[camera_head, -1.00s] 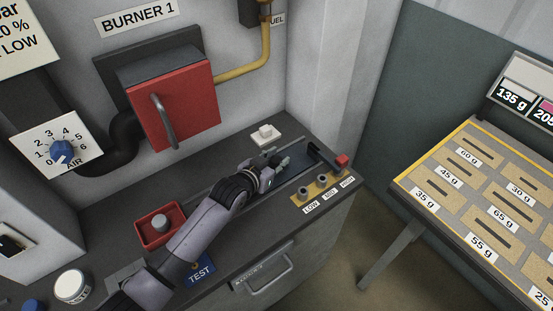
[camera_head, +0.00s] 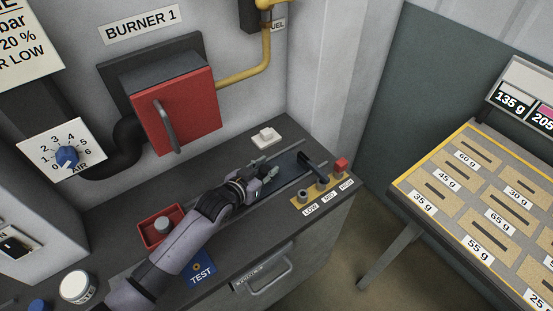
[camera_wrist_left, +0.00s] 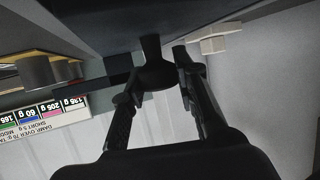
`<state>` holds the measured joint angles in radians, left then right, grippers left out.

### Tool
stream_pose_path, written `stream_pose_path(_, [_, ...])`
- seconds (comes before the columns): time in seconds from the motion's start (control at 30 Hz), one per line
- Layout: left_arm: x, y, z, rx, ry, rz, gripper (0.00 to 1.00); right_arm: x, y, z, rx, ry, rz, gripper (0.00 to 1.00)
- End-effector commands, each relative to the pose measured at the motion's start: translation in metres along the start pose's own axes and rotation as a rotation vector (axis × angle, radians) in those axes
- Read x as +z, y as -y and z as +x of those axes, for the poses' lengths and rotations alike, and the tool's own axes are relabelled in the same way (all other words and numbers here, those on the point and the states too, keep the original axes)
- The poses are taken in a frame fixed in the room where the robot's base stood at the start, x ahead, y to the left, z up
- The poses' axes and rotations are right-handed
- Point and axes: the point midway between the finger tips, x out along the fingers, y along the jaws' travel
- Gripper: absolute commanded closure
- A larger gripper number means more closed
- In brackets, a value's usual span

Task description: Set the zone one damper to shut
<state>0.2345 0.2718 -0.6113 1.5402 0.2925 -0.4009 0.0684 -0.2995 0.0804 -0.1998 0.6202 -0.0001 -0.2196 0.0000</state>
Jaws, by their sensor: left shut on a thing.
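My left gripper (camera_head: 270,168) is over the slotted track on the dark counter, shut on a dark handle. In the left wrist view, a dark rounded handle (camera_wrist_left: 154,62) stands between its fingertips (camera_wrist_left: 164,72). Right of the gripper, a dark slide plate (camera_head: 289,163) lies in the track, with a black crossbar (camera_head: 312,165) at its far end. The crossbar stands left of a red block (camera_head: 341,163). A strip marked LOW, MID and HIGH (camera_head: 322,198) runs along the front. No zone one label is readable. My right gripper is not in view.
A red tray (camera_head: 150,240) with a grey knob stands left of the track, and a white switch (camera_head: 266,137) behind it. The red burner door (camera_head: 180,108) is on the wall. A slotted board (camera_head: 480,190) stands across a gap at right.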

Motion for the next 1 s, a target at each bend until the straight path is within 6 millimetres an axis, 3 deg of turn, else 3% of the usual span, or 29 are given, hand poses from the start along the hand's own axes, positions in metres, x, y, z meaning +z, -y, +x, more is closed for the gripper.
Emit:
stream_pose_path(0.03, [0.005, 0.007, -0.015, -0.003, 0.013, 0.003, 1.00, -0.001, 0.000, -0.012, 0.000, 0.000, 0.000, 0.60])
stream_pose_path(0.2, [0.018, 0.019, -0.043, -0.002, 0.010, 0.002, 1.00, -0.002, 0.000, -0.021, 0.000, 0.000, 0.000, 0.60])
stream_pose_path(0.6, [0.021, 0.022, -0.049, 0.000, 0.006, 0.001, 1.00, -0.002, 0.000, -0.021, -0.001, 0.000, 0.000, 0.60])
stream_pose_path(0.63, [0.021, 0.022, -0.049, 0.000, 0.006, 0.001, 0.71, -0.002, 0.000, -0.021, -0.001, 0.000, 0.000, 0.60])
stream_pose_path(0.9, [0.021, 0.021, -0.049, 0.000, 0.005, 0.001, 0.53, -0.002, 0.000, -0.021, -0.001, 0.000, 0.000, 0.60])
stream_pose_path(1.0, [0.021, 0.021, -0.049, 0.000, 0.005, 0.001, 0.53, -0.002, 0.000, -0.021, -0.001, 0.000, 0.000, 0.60])
